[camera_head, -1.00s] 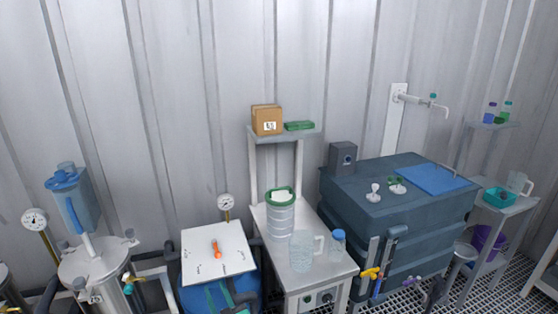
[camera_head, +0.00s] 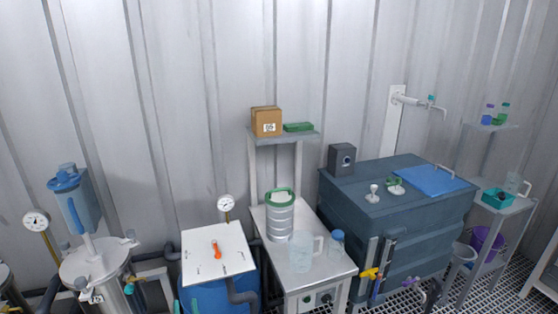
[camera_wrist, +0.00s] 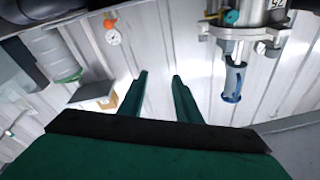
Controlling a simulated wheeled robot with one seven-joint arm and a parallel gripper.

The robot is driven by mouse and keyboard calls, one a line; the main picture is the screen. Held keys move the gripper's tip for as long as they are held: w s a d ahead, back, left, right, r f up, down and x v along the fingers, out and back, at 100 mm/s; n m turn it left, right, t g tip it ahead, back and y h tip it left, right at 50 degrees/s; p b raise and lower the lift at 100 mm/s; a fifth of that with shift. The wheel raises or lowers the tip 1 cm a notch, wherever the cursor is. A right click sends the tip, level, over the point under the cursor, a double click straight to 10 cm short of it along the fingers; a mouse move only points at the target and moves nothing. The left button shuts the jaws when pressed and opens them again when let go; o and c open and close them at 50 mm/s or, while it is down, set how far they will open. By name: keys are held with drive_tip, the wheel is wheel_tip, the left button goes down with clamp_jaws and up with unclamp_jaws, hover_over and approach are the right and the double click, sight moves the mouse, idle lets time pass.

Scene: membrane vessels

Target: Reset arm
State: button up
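My gripper (camera_wrist: 160,75) shows in the wrist view with its two green fingers apart and nothing between them. Behind the fingers is the pale corrugated wall, and the wrist view appears turned upside down. The head view does not clearly show my gripper. The wrist view also has the blue filter housing (camera_wrist: 233,80) to the right of the fingers, apart from them.
In the head view, a steel vessel (camera_head: 95,260) and a blue drum (camera_head: 245,285) with a white board (camera_head: 217,252) stand left. A bench (camera_head: 322,270) holds a steel canister (camera_head: 280,218), a jug (camera_head: 301,252) and a blue-capped bottle (camera_head: 336,242). A dark tank (camera_head: 385,215) stands right.

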drive_tip(key=s+d+f+m+h, duration=0.2)
drive_tip(key=s+d, duration=0.3)
drive_tip(key=s, duration=0.4)
drive_tip(key=s+d+f+m+g+h, duration=0.1)
drive_tip(key=s+d+f+h, duration=0.2)
drive_tip(key=s, duration=0.5)
drive_tip(key=s+d+f+m+h, duration=0.2)
drive_tip(key=s+d, duration=0.4)
drive_tip(key=s, duration=0.3)
drive_tip(key=s+d+r+n+g, duration=0.2)
drive_tip(key=s+d+n, duration=0.2)
drive_tip(key=s+d, duration=0.8)
drive_tip(key=s, duration=0.4)
drive_tip(key=shift+s+d+r+n, duration=0.15)
drive_tip(key=shift+d+r+n, duration=0.15)
drive_tip(key=shift+d+r, duration=0.05)
drive_tip(key=shift+o, duration=0.2)
